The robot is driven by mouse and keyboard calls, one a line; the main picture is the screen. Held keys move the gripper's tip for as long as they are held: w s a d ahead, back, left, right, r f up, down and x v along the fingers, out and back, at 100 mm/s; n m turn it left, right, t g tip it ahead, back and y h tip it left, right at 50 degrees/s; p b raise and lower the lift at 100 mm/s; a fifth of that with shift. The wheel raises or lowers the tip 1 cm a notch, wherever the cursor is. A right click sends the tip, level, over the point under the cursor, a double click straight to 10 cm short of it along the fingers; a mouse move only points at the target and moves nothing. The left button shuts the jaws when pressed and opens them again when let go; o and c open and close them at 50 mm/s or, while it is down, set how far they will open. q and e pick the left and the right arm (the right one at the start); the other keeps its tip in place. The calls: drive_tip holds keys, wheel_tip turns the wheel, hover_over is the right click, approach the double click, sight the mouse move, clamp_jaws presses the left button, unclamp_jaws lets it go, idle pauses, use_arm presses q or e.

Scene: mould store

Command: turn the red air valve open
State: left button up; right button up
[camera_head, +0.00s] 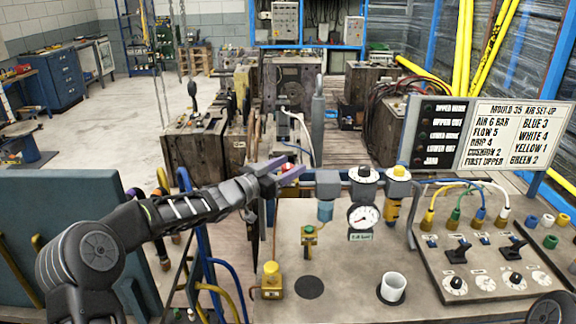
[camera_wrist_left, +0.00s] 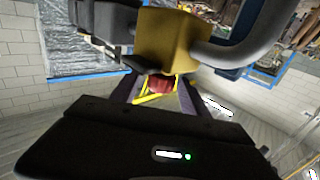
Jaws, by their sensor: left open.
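The red air valve (camera_head: 287,167) shows as a small patch of red at the left end of the air line, mostly hidden by my left gripper (camera_head: 287,170). In the left wrist view, its red handle (camera_wrist_left: 160,83) lies between the two purple-grey fingers of the open left gripper (camera_wrist_left: 156,92), near their tips. I cannot tell whether the fingers touch it. A yellow block (camera_wrist_left: 172,40) and a grey pipe (camera_wrist_left: 240,50) are close above the fingers there. My right gripper is not in view.
The pressure gauge (camera_head: 362,216) and yellow-topped units stand right of the gripper. A white cup (camera_head: 392,287) and yellow fitting (camera_head: 271,280) are on the bench. A sign board (camera_head: 513,133) stands at right. Blue hoses (camera_head: 212,250) hang below my left arm.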

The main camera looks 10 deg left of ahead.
use_arm(q)
drive_tip(key=shift+c, duration=0.2)
clamp_jaws()
idle(0.3)
drive_tip(key=shift+f, duration=0.1)
